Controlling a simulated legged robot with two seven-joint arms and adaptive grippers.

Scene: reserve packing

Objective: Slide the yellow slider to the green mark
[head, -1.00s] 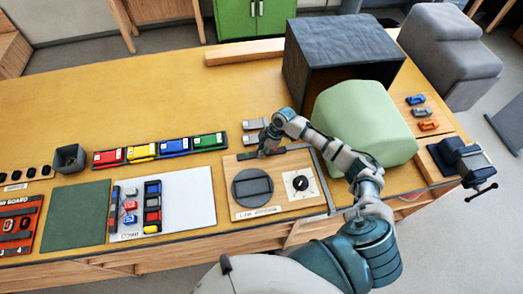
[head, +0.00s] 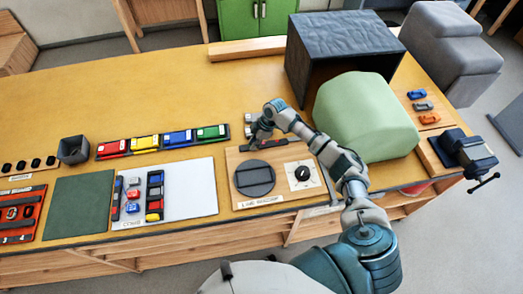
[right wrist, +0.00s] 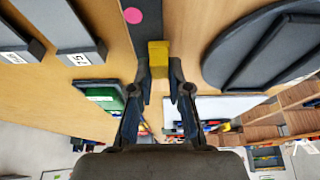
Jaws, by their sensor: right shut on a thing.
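The yellow slider (right wrist: 158,54) shows in the right wrist view as a small yellow block on a dark track (right wrist: 149,28). My right gripper (right wrist: 161,74) is shut on it, one finger at each side. A pink round mark (right wrist: 133,15) lies on the track beyond the slider. I cannot make out a green mark on the track. In the head view my right gripper (head: 254,140) is at the back left of the wooden board (head: 236,203), and it hides the slider. My left gripper is not in view.
The board also carries a dark round disc (head: 254,179) and a black knob on a white plate (head: 302,174). A tray of coloured blocks (head: 163,143) stands to the left. A pale green rounded block (head: 365,115) and a dark box (head: 345,60) stand behind my right arm.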

